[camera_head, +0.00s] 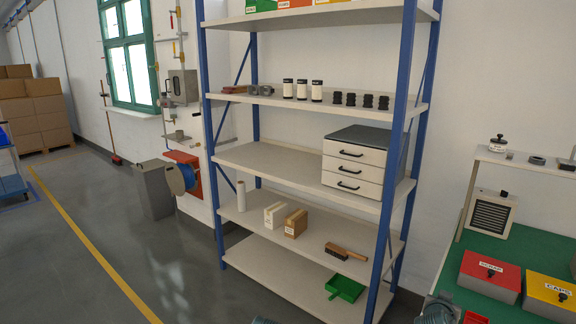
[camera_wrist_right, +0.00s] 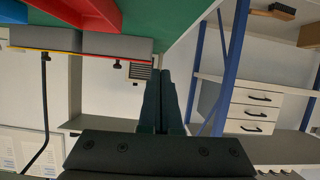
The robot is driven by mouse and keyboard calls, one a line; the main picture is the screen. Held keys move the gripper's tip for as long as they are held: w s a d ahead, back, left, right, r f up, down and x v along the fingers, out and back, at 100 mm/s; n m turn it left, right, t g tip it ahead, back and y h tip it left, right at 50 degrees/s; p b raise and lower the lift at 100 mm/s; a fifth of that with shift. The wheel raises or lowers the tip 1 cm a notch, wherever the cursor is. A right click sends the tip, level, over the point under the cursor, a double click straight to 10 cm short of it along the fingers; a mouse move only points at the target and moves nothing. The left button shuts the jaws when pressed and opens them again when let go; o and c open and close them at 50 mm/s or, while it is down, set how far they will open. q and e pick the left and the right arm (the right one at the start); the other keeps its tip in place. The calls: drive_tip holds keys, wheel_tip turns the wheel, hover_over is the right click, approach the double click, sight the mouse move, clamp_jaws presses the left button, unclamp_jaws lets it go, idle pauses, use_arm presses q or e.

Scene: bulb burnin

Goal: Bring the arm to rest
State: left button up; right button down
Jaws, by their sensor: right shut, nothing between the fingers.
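My right gripper (camera_wrist_right: 165,75) shows in the right wrist view. Its two dark fingers are together with nothing between them. They point toward the wall between the green-topped bench and the shelf rack, touching nothing that I can see. That view is turned upside down. In the head view, a grey-blue part at the bottom edge near the bench may be my right arm; its fingers cannot be made out there. My left gripper is not in view.
A blue-post shelf rack (camera_head: 399,120) holds a drawer unit (camera_head: 353,165). Right of it is a green bench (camera_head: 520,253) with a red box (camera_head: 489,276) and a yellow box (camera_head: 550,296). A green tray (camera_head: 345,288) lies low on the rack. The floor (camera_head: 95,225) at left is open.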

drive_tip(key=s+a+f+n+g+y, duration=0.25)
drive_tip(key=a+f, duration=0.25)
drive_tip(key=a, duration=0.5)
drive_tip(key=s+a+f+n+g+y, duration=0.1)
drive_tip(key=a+f+n+g+y, duration=0.3)
drive_tip(key=a, duration=0.6)
drive_tip(key=s+a+f+n+g, duration=0.2)
drive_tip(key=s+a, duration=0.4)
drive_tip(key=a, duration=0.2)
drive_tip(key=s+a+f+n+g, duration=0.2)
drive_tip(key=s+a+f, duration=0.1)
drive_tip(key=s+a, duration=0.4)
wheel_tip(320, 180, up, 14)
drive_tip(key=a+p, duration=0.2)
drive_tip(key=p, duration=1.1)
drive_tip(key=shift+f+y, duration=0.2)
drive_tip(key=shift+y, duration=0.15)
drive_tip(key=shift+n+g, duration=0.25)
